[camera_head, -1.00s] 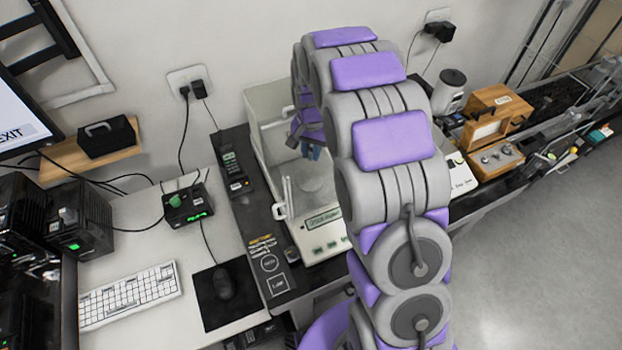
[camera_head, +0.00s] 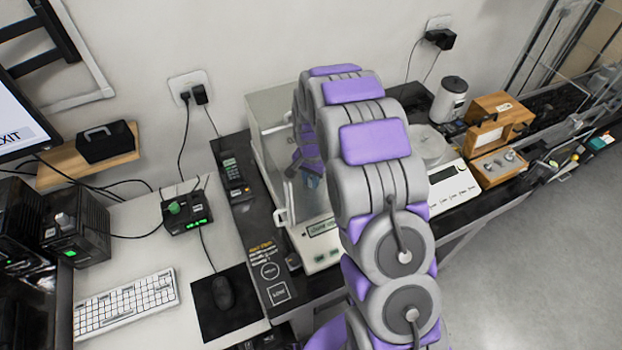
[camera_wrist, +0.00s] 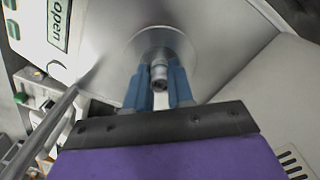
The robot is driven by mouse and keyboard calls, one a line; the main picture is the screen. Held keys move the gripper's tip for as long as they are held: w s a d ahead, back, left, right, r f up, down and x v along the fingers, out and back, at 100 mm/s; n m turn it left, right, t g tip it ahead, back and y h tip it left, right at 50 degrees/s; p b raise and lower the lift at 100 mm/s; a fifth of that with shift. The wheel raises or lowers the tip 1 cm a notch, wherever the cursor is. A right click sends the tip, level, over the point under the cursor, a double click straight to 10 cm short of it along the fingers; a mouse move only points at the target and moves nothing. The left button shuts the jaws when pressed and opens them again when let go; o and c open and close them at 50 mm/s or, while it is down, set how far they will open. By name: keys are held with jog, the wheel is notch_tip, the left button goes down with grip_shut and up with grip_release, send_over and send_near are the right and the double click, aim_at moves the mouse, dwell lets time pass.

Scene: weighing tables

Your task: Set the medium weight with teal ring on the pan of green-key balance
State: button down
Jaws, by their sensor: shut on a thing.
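The green-key balance (camera_head: 322,256) stands at mid-picture in the head view, with a glass draft shield (camera_head: 262,140) around its weighing space. My gripper (camera_head: 312,180) is inside that space, its blue fingers just showing below my arm. In the wrist view my gripper (camera_wrist: 160,78) is shut on a small metal weight (camera_wrist: 159,70), which sits between the two blue fingertips. The round metal pan (camera_wrist: 187,47) is directly beyond the weight. I cannot tell whether the weight touches the pan. No teal ring can be made out. The balance display (camera_wrist: 59,22) reads "open".
A second balance (camera_head: 455,192) with a round pan stands to the right, beside a wooden weight box (camera_head: 500,166) holding metal weights. A handheld device (camera_head: 233,172) lies left of the shield. A metal bar (camera_wrist: 45,130) runs close by on the wrist view's left.

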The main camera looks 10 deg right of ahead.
jog(key=shift+a+r, duration=0.1)
jog(key=shift+a, duration=0.05)
jog(key=c, duration=1)
grip_release()
notch_tip(320, 180, up, 12)
jog(key=shift+p, duration=0.85)
jog(key=shift+r, duration=0.1)
